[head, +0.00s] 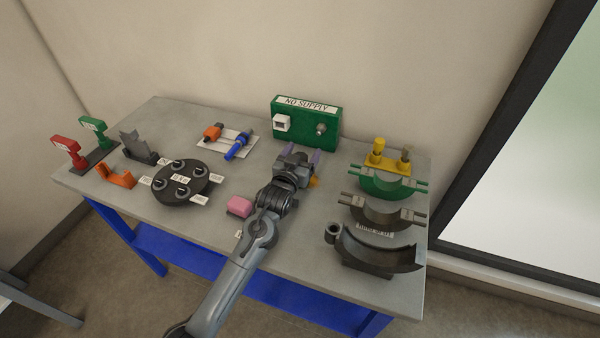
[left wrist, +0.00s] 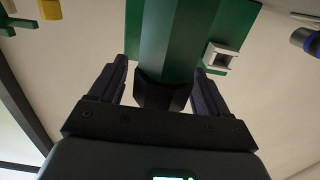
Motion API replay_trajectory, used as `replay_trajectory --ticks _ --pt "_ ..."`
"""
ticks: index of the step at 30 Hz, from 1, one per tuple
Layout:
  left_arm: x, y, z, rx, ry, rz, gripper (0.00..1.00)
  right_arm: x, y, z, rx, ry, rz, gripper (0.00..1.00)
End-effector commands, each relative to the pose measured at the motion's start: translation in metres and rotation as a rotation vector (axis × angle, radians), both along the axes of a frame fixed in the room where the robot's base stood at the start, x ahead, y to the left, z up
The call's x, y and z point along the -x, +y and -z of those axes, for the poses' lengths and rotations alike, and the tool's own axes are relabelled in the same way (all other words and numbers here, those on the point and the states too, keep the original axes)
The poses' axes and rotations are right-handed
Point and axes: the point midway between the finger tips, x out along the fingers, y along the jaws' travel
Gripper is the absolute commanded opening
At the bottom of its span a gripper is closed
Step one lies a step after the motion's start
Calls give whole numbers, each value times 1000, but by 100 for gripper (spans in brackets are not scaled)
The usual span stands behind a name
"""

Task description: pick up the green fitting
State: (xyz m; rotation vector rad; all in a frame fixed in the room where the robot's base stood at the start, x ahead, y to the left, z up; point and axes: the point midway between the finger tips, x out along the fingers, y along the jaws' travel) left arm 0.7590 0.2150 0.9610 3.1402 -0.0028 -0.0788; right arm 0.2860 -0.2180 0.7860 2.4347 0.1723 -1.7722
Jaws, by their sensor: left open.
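My right gripper is not in view.
Two dark half-round pieces (head: 374,250) sit in front of the green fitting. A pink block (head: 239,206), a black round plate (head: 181,185), an orange bracket (head: 116,176) and a blue-orange part (head: 237,147) lie leftward. A small yellow-orange thing (head: 314,182) is partly hidden beside my gripper.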

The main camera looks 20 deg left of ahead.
Motion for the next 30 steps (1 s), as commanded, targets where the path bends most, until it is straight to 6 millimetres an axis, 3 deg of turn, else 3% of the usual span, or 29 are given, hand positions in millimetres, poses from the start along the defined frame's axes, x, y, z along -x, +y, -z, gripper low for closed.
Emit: replay_trajectory --ticks 2,16,30 --pt "0 0 0 0 0 0 72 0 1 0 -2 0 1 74" --pt "0 0 0 0 0 0 0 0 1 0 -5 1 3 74" --pt "0 0 -12 0 -2 0 0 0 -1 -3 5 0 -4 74"
